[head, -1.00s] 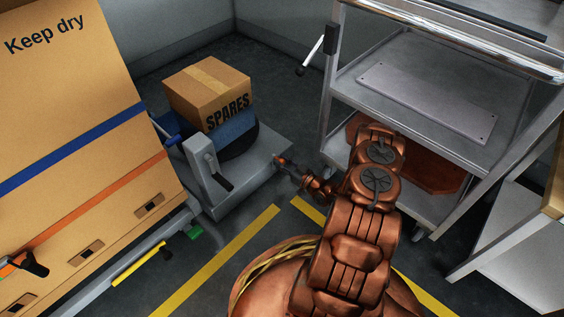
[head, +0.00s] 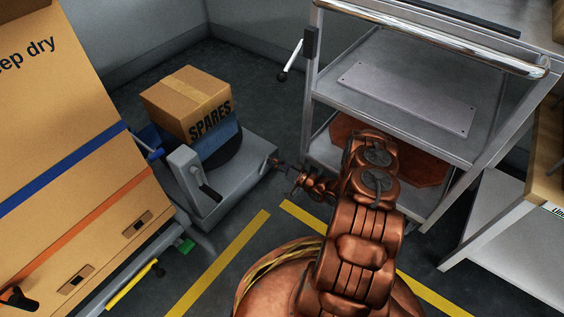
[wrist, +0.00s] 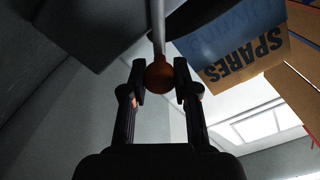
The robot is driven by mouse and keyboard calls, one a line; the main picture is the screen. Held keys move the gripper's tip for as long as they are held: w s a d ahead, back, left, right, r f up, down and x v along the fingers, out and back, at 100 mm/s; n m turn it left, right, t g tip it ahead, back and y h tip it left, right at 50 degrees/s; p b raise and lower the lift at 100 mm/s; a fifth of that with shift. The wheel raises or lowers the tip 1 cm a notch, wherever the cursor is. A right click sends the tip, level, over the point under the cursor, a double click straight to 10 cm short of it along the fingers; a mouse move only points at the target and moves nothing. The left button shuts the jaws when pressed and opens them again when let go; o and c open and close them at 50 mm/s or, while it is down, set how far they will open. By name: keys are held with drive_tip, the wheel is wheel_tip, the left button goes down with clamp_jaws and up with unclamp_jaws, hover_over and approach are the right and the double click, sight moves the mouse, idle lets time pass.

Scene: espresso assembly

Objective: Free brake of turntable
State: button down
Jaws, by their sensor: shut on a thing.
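My gripper (head: 277,163) is at the base's right end, small and dark there. In the wrist view a pale rod ends in an orange-brown ball knob (wrist: 159,77), which looks like the brake lever. The fingers of my gripper (wrist: 160,82) are shut on this knob, one on each side. The carton (wrist: 248,55) appears upside down in the wrist view.
A grey shelf cart (head: 400,100) stands close to the right of my arm. A tall strapped "Keep dry" carton (head: 70,150) stands at left. Yellow lines (head: 225,260) mark open floor.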

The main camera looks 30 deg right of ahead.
drive_tip(key=shift+f, duration=0.15)
drive_tip(key=c, duration=0.9)
unclamp_jaws()
drive_tip(key=shift+o, duration=0.2)
drive_tip(key=shift+s+d, duration=0.1)
drive_tip(key=v, duration=1.1)
drive_tip(key=shift+s, duration=0.35)
drive_tip(key=shift+d, duration=0.1)
drive_tip(key=shift+c, duration=0.2)
